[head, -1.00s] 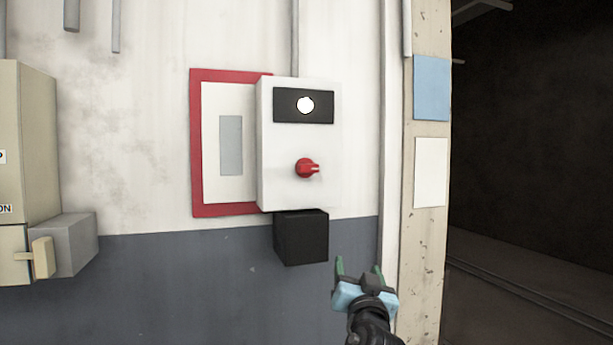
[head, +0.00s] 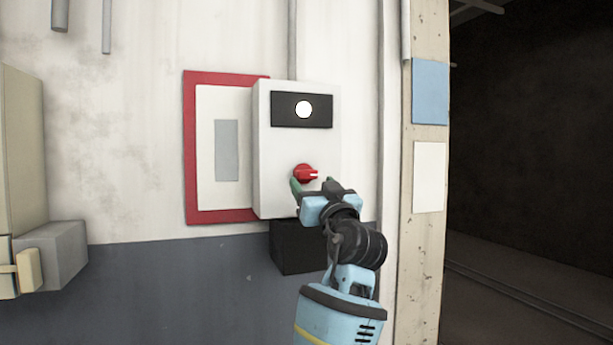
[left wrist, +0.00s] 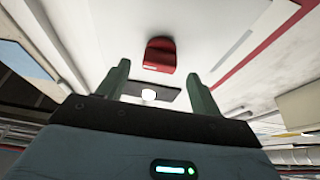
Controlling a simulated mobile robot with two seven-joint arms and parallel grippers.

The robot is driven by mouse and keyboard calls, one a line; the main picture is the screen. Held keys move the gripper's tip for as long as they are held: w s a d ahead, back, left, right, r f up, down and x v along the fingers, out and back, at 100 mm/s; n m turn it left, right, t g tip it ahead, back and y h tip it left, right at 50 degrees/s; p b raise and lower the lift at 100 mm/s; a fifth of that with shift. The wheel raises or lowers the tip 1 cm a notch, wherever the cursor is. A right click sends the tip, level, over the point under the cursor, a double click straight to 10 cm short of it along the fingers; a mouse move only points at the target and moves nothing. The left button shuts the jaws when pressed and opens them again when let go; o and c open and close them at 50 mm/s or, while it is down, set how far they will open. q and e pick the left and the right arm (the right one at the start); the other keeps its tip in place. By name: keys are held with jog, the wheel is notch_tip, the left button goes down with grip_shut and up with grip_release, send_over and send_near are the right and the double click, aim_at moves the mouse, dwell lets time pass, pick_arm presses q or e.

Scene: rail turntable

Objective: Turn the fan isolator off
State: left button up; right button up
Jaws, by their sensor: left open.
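The fan isolator is a white box (head: 265,150) on the wall with a red rotary knob (head: 304,173). The knob's pale mark points right. A white lamp (head: 304,109) in a black panel above it looks lit. My left gripper (head: 312,185) is open and empty, just below and in front of the knob in the head view. In the left wrist view, the red knob (left wrist: 160,54) shows beyond the open fingertips (left wrist: 157,70), in line with the gap. I cannot tell whether they touch. My right gripper is not in view.
A red-framed plate (head: 188,150) is behind the box's left side. A black block (head: 288,248) is below it, partly hidden by my arm. A beige cabinet (head: 22,160) and grey box (head: 65,255) stand at left. A post with blue (head: 431,92) and white panels is at right.

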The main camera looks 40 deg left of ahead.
aim_at(309, 178)
pick_arm(q)
jog(key=shift+x, duration=1.95)
jog(key=shift+c, duration=0.2)
jog(key=c, duration=0.9)
